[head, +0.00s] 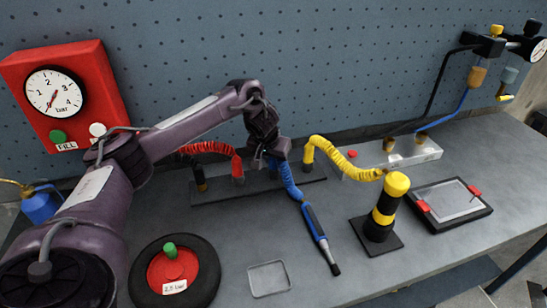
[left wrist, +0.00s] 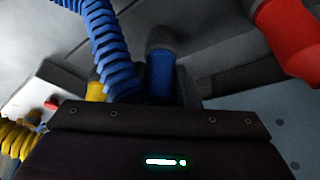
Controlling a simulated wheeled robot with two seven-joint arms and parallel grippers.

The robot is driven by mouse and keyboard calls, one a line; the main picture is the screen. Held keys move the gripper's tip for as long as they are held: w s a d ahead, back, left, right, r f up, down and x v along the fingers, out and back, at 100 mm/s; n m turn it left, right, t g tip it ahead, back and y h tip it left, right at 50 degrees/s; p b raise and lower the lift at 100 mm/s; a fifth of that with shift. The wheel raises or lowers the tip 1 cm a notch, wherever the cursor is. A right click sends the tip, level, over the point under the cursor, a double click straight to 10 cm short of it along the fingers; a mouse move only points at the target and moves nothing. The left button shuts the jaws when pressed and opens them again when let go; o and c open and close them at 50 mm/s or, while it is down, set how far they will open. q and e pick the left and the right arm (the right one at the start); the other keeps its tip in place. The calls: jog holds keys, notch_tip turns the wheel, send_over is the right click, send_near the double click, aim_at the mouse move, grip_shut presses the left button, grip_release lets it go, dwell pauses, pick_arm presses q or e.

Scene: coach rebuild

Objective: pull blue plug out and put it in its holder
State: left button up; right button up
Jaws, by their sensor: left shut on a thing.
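The blue plug (head: 274,163) stands at the dark rail (head: 258,189) on the table, between a red plug (head: 237,170) and a yellow plug (head: 308,157). My left gripper (head: 270,150) is over it and shut on it, pointing down. In the left wrist view the blue plug (left wrist: 160,72) rises upright beyond the gripper body, with its blue coiled hose (left wrist: 108,45) to the left. The fingertips and the plug's lower end are hidden, so I cannot tell how deep it sits. Which thing is its holder is unclear. My right gripper is not in view.
The blue hose runs to a blue tool (head: 317,232) lying on the table. A yellow-black post (head: 384,208) stands to the right, near a framed panel (head: 447,205). A round black-and-red device (head: 175,270) and an empty tray (head: 268,279) are in front. A red gauge box (head: 60,95) is left.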

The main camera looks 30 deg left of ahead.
pick_arm(q)
jog(key=o, duration=1.1)
jog(key=p+v, duration=0.1)
jog(key=v, duration=0.7)
